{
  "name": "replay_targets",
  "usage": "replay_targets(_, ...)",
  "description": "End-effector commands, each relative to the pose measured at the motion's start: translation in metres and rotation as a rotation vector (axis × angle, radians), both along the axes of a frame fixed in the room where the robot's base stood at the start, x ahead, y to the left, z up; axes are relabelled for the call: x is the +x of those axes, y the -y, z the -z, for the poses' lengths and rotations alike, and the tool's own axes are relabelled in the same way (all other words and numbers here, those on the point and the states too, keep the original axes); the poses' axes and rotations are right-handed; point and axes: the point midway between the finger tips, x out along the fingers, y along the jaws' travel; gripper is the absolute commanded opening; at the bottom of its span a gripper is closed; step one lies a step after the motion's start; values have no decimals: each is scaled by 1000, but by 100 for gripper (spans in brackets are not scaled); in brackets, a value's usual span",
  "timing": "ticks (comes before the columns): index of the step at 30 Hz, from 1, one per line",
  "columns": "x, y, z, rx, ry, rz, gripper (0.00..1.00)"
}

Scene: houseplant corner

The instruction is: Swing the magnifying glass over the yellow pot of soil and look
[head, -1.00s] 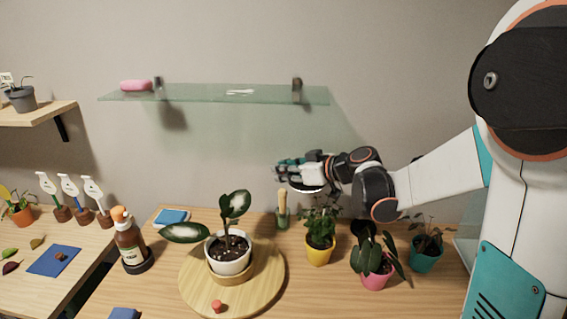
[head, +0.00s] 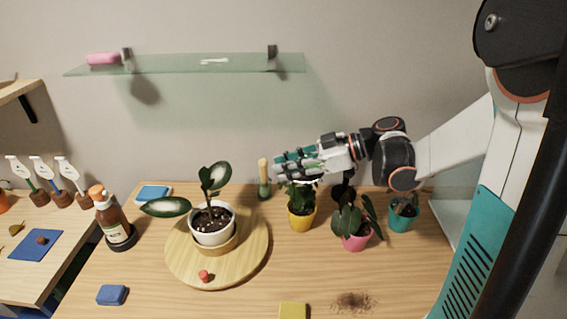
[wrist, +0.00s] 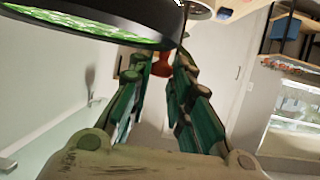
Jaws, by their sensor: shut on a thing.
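The yellow pot (head: 301,219) with a leafy green plant stands on the wooden table, and its soil is hidden by leaves in the head view. My gripper (head: 284,163) is above and slightly left of this pot, fingers pointing left. In the wrist view my gripper (wrist: 160,72) has its fingers close together, with a small red-brown piece between the tips. The magnifying glass (wrist: 100,32) shows there as a large dark-rimmed lens at the upper left, bright green leaves visible through it. My gripper is shut on it, though the grip itself is not clear.
A pink pot (head: 357,241) and a teal pot (head: 401,220) stand to the right. A white pot (head: 211,234) is on a round wooden board (head: 180,262) at left. A wooden-handled tool (head: 264,178) stands beside the gripper. A glass shelf (head: 190,64) hangs above.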

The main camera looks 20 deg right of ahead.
Motion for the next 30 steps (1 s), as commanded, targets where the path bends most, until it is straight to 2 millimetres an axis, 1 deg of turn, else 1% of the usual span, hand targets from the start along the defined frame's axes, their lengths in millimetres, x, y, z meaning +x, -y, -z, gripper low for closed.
replay_targets(9, 0, 1, 0, -1, 0, 1, 0)
replay_targets(10, 0, 1, 0, -1, 0, 1, 26)
replay_targets(19, 0, 0, 0, -1, 0, 1, 26)
replay_targets(22, -1, 4, -1, -1, -1, 2, 26)
replay_targets(26, -7, 16, -7, -1, 0, 3, 26)
replay_targets(30, -18, 40, -17, -1, 0, 5, 26)
